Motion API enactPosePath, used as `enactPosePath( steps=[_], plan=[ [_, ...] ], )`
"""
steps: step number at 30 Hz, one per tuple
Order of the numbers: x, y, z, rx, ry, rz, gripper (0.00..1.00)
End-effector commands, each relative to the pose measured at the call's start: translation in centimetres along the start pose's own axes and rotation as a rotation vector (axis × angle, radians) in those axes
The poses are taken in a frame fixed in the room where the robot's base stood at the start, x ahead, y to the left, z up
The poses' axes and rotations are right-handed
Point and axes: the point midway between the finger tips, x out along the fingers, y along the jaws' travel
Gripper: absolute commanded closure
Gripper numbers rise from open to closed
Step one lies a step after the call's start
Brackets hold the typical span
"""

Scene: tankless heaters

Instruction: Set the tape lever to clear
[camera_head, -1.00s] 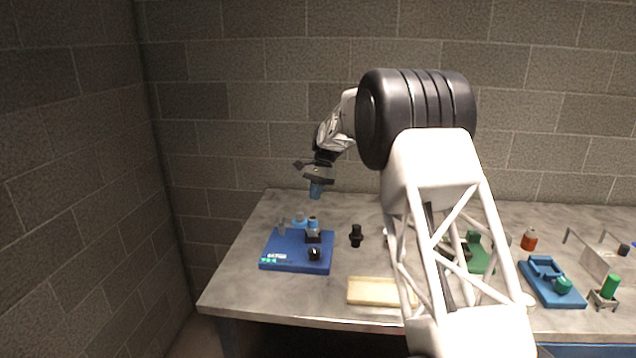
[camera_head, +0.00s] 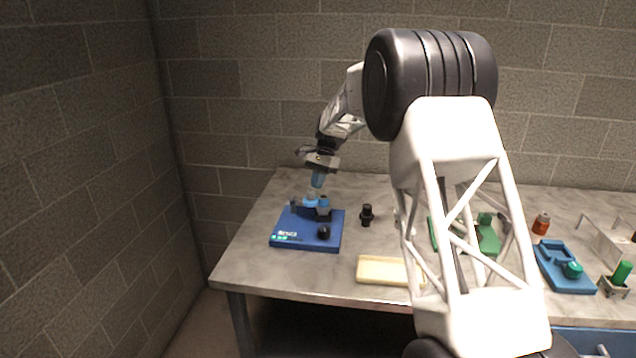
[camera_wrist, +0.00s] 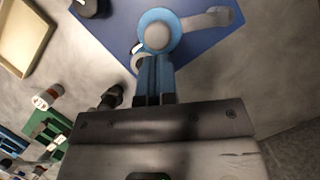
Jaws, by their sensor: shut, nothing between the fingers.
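The blue base plate (camera_head: 290,240) with a small white and green label lies on the left part of the table. It carries a round blue hub with a grey lever arm (camera_wrist: 205,18), seen in the wrist view pointing right from the hub (camera_wrist: 157,32). I take this for the tape lever; I cannot read its setting. A black knob (camera_head: 323,231) sits at the plate's front right. My gripper (camera_head: 316,186), with blue fingers, is shut and empty. It points down just above the hub; in the wrist view its fingertips (camera_wrist: 154,62) appear at the hub's edge. I cannot tell whether they touch.
A black fitting (camera_head: 366,214) stands right of the plate. A cream tray (camera_head: 384,270) lies near the front edge. Green parts (camera_head: 487,236), a blue fixture (camera_head: 565,268) and an orange-brown bottle (camera_head: 541,223) are at the right. A block wall closes off the back and left.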

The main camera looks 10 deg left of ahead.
Motion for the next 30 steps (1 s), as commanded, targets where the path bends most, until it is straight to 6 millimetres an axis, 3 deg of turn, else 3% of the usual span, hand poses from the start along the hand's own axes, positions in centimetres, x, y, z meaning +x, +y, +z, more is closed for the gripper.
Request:
enactPosePath(
  steps=[30],
  plan=[
    [0.4, 0.4, 1.2, 0.137, 0.000, -0.056, 1.00]
  ],
)
